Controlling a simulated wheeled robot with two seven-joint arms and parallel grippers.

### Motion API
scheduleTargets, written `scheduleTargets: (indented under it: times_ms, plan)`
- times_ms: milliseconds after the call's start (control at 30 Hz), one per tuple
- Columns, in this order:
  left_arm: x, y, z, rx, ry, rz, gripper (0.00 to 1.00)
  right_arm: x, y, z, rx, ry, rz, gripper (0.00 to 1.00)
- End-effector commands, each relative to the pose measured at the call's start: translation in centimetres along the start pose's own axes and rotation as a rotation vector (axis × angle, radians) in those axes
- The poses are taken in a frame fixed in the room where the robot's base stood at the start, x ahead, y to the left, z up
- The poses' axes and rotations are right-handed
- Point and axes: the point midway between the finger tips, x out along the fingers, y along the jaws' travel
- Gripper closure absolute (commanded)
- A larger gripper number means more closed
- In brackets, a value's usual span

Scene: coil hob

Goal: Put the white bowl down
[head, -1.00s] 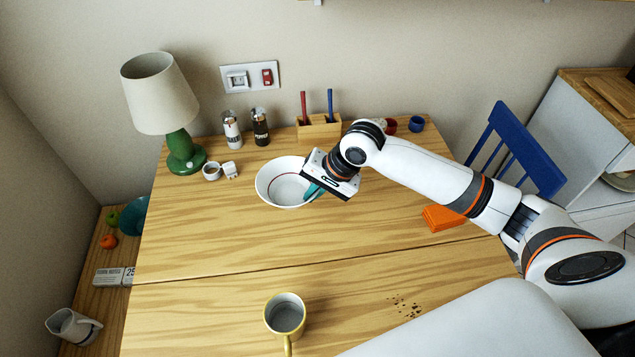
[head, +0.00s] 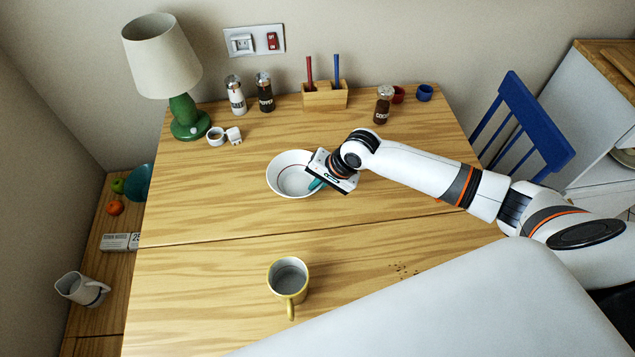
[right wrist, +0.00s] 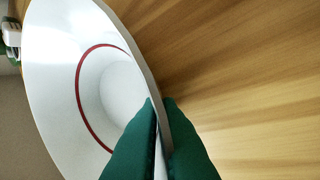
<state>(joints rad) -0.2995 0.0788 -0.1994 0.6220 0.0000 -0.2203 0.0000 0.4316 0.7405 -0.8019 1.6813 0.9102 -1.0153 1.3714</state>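The white bowl (head: 284,183) with a thin red ring inside is over the wooden table (head: 200,215), left of the middle, behind the table's seam. My right gripper (head: 317,184) is at the bowl's right side. In the right wrist view the green fingers (right wrist: 160,145) are shut on the rim of the bowl (right wrist: 60,50), one inside and one outside. The bowl looks about level in the head view. I cannot tell whether its base touches the table. My left gripper is not in view.
A yellow mug (head: 288,279) stands in front.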

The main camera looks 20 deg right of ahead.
Motion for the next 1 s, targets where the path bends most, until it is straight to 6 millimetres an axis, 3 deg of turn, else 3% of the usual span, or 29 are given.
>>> scheduleTargets:
  times_ms: [100, 167, 200, 533, 667, 1000]
  plan:
    - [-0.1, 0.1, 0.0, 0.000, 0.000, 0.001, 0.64, 0.1, 0.0, 0.0, 0.001, 0.000, 0.002, 1.00]
    - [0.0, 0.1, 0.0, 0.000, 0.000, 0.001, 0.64, 0.2, -0.1, 0.0, 0.001, 0.000, 0.000, 0.88]
    - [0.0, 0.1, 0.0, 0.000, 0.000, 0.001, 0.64, 0.2, -0.1, 0.0, 0.001, 0.000, 0.000, 0.87]
    - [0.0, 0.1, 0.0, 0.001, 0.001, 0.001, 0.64, -0.4, 0.0, 0.1, 0.000, -0.001, 0.001, 0.87]
    - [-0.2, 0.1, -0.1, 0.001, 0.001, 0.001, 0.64, -2.2, 0.0, 0.1, 0.001, -0.001, 0.000, 0.87]
    - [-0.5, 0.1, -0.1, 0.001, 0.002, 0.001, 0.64, -9.3, 0.0, 0.1, -0.001, -0.003, -0.001, 0.87]
